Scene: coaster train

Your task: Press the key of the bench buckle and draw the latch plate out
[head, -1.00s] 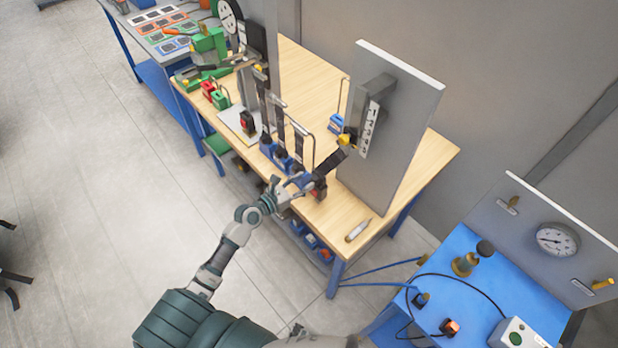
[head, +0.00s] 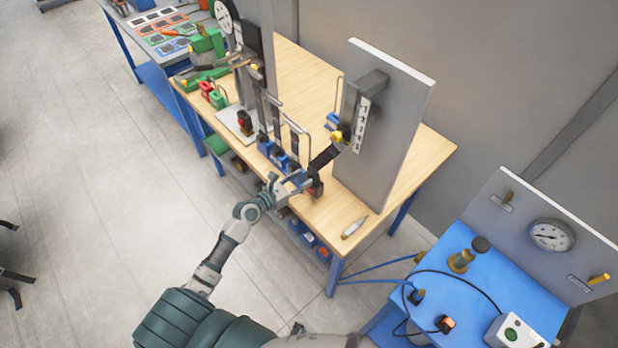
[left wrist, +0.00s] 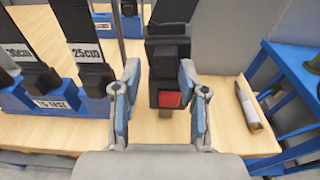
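The bench buckle (left wrist: 168,75) is a black block with a red key (left wrist: 170,99) facing my left wrist camera. It stands upright near the front edge of the wooden bench; in the head view the buckle (head: 316,188) is small. A black strap (head: 324,157) runs from it up to the grey panel. The latch plate cannot be made out clearly where the strap meets the buckle. My left gripper (left wrist: 160,96) has its fingers apart, one on each side of the buckle. A gap shows at the left finger; the right finger is very close, contact unclear. My right gripper is out of view.
A blue block labelled "TG TEST" (left wrist: 55,101) with several straps stands left of the buckle. A pale marker-like tool (head: 354,227) lies to its right on the bench. The upright grey panel (head: 402,130) rises behind. A blue table (head: 470,290) with a gauge is at right.

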